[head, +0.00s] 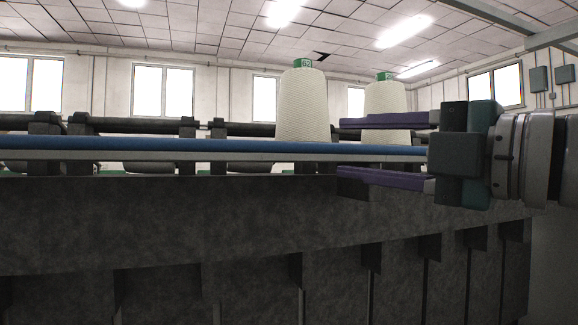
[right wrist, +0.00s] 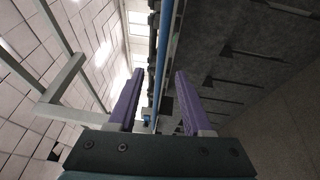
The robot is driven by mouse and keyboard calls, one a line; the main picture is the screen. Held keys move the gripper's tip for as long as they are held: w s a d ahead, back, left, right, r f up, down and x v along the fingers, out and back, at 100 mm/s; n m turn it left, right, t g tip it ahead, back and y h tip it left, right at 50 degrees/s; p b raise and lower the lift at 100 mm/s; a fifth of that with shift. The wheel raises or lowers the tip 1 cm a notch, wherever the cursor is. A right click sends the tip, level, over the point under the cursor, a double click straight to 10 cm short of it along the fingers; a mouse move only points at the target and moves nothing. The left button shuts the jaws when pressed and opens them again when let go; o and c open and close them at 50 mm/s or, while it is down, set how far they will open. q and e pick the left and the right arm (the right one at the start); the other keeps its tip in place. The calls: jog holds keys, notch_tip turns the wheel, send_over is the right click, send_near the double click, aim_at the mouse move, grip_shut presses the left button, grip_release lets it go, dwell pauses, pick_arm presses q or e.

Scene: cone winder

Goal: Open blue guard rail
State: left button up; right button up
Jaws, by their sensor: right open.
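The blue guard rail (head: 200,145) runs level across the head view, from the left edge to my right gripper's body. My right gripper (head: 340,148) comes in from the right with its two purple fingers spread, one above the rail's line and one below. The jaws hold nothing. In the right wrist view, the blue rail (right wrist: 163,50) shows in the gap between the fingers of my right gripper (right wrist: 156,88). I cannot tell whether the rail lies within the jaws in depth; no clear contact shows. My left gripper is not in view.
Two white yarn cones (head: 303,110) (head: 385,98) with green tops stand behind the rail, the right one partly hidden by the upper finger. Dark rollers (head: 130,127) lie behind too. A dark machine front (head: 150,225) fills the space below.

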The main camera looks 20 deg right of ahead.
jog(key=shift+v, duration=0.9)
jog(key=s+f+m+g+h+p, duration=0.1)
jog(key=s+f+m+g+h, duration=0.25)
jog(key=f+m, duration=0.35)
jog(key=s+d+f+m+g+h+p, duration=0.15)
jog(key=s+f+m, duration=0.25)
jog(key=f, duration=0.5)
jog(key=s+f+m+g+h+p, duration=0.1)
jog(key=s+f+m+g+h, duration=0.25)
jog(key=f+m, duration=0.35)
jog(key=s+a+f+m+g+y+p, duration=0.1)
jog(key=s+a+f+m+g, duration=0.15)
jog(key=s, duration=0.35)
jog(key=s+a+f+m+g, duration=0.1)
jog(key=s+f+g, duration=0.2)
jog(key=s, duration=0.2)
notch_tip(320, 180, up, 38)
jog(key=p, duration=3.7)
jog(key=shift+d+p, duration=0.3)
jog(key=shift+p, duration=0.05)
